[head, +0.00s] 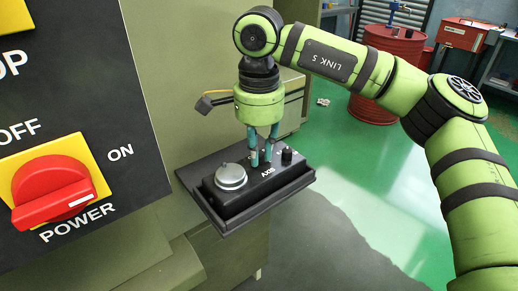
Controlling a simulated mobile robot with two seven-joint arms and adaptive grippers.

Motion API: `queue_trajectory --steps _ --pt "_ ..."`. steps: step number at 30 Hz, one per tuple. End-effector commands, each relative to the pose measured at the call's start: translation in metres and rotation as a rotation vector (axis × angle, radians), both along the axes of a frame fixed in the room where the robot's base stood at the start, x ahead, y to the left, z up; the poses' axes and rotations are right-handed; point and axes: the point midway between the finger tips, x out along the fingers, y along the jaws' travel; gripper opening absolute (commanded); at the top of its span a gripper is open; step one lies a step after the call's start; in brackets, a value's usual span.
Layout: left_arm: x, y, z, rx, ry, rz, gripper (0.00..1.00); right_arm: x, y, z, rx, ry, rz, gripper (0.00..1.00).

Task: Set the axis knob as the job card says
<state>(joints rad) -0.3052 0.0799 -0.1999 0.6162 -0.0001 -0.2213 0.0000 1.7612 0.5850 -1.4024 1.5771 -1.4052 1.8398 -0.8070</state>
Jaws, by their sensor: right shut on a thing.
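A black control box (247,200) with a silver round dial (230,177) sits on a dark shelf at the side of the machine. My right gripper (262,163) comes down from above, with its teal fingers shut at the axis knob, just behind the AXIS label (268,172). The fingers hide most of that knob, so its pointer and setting cannot be read. A smaller black knob (287,156) stands to the right of the fingers. No job card can be made out. My left gripper is out of view.
A large red POWER switch (54,192) on a yellow plate is on the dark panel at the left, its white mark towards the lower right. A red drum (388,70) stands behind my right arm. Green floor is open to the right of the box.

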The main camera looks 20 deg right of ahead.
Motion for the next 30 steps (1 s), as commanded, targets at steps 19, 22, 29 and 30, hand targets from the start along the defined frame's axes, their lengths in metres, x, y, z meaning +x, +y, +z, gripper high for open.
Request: queue_trajectory --steps 19,22,29,30 --pt "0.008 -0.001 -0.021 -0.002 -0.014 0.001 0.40 0.000 0.000 -0.002 -0.002 0.004 -0.471 0.00" --pt "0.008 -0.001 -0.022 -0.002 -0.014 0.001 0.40 0.000 0.000 -0.002 -0.003 0.004 -0.522 0.00" --pt "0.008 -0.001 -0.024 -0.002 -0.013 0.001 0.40 0.000 0.000 -0.002 -0.003 0.004 -0.595 0.00" --pt "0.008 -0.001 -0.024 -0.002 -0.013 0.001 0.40 0.000 0.000 -0.002 -0.002 0.004 -0.601 0.00"
